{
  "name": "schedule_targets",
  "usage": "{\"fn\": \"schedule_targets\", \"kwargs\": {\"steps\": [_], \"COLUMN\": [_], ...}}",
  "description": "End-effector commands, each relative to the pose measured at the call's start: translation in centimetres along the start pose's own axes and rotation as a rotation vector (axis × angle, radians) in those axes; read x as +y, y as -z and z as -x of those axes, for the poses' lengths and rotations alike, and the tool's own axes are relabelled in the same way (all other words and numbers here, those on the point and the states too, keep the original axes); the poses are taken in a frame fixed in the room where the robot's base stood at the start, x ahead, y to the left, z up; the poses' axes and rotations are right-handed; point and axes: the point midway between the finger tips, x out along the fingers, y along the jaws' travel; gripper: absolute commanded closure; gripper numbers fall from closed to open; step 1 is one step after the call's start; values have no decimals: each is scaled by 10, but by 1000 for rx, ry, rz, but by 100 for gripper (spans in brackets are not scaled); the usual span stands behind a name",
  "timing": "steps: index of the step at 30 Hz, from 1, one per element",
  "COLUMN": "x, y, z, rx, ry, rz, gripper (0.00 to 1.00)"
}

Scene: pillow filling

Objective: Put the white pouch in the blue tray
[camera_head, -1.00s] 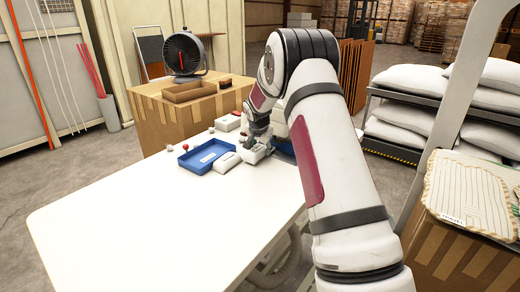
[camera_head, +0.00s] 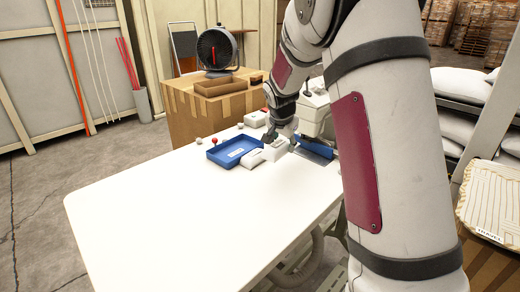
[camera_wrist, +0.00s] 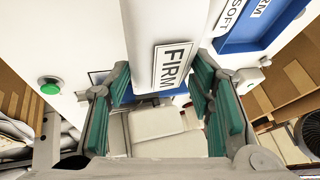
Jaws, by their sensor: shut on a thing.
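A white pouch (camera_head: 274,151) with a dark-lettered label is between the fingers of my gripper (camera_head: 289,139). In the wrist view my gripper (camera_wrist: 158,112) has green finger pads on both sides of the white pouch (camera_wrist: 148,40), whose label reads FIRM. The blue tray (camera_head: 212,156) lies on the table to the left of the held pouch, with a white label inside. The blue tray also shows at the upper right of the wrist view (camera_wrist: 240,46). Whether the pouch touches the table is unclear.
A second white pouch (camera_head: 252,159) lies between the tray and the held one; its label reads SOFT in the wrist view. A blue piece (camera_head: 318,146) and a white machine (camera_head: 314,112) stand to the right. The front of the white table (camera_head: 190,215) is clear.

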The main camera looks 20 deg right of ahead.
Motion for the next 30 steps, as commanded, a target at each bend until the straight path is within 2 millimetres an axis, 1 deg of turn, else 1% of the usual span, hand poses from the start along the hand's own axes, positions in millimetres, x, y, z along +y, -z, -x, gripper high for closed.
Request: {"fn": "schedule_targets", "kwargs": {"steps": [1,2,5,6,8,9,12,15,18,22,26,30], "x": [-15,-24,-59,-74,-96,-110,-142,-167,-184,-196,-194,-187], "y": [2,4,8,9,10,9,7,3,-1,-4,-13,-25], "z": [-3,-5,-12,-14,-18,-20,-24,-26,-27,-29,-42,-64], "rx": [-2,-3,-13,-19,-29,-36,-54,-71,-84,-93,-99,-98], "ry": [9,13,35,45,61,72,102,129,150,165,167,167], "rz": [19,32,82,104,136,157,206,246,276,298,304,304], "gripper": [75,75,75,75,75,75,75,75,75,75,75,75]}}
